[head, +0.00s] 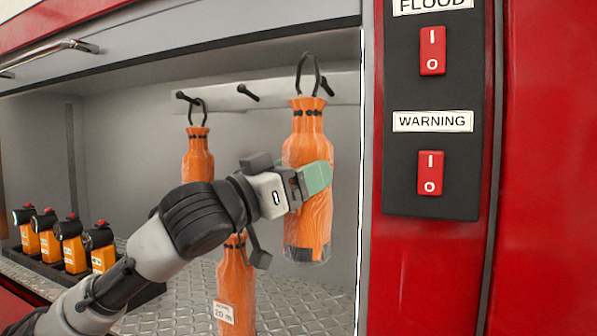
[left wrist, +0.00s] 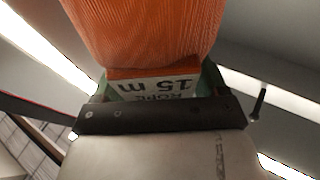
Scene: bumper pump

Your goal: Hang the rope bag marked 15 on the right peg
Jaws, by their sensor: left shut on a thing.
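My left gripper (head: 308,181) is shut on the orange rope bag marked 15 (head: 308,228), which hangs upright from it, clear of the compartment floor. The left wrist view shows the bag (left wrist: 145,35) close up, with its "15 m" label (left wrist: 158,86) upside down between the fingers. The bag's dark loop (head: 300,72) stands up at the top. The right peg (head: 328,87) shows just right of the loop; its tip is close to the loop's right side in the picture. I cannot tell whether the loop is in front of it or around it. My right gripper is not in view.
Another orange bag (head: 198,155) hangs on the left peg (head: 186,97). The middle peg (head: 248,92) is bare. A bag marked 20 m (head: 235,288) stands on the floor below my arm. Several orange-and-black devices (head: 73,248) stand at left. The compartment's right edge (head: 361,200) is close to the held bag.

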